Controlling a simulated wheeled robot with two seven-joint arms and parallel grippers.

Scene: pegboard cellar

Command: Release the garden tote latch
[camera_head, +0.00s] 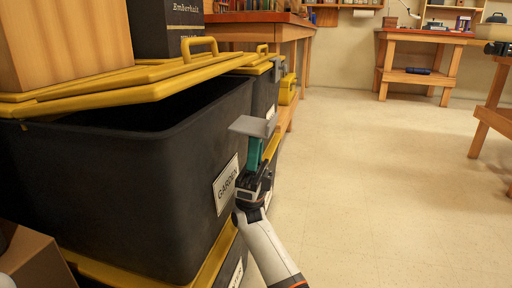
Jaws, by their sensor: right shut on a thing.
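The garden tote (130,185) is a large black bin at the left with a white GARDEN label (227,184) on its side. Its yellow lid (150,84) lies tilted over the top, with a dark gap between it and the rim. My left gripper is not in view.
A wooden box (70,40) and a black box (165,25) stand over the lid. A second black tote (265,90) is behind, and another yellow lid (205,270) lies below. A cardboard box (40,262) is at lower left. The floor (370,180) to the right is clear.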

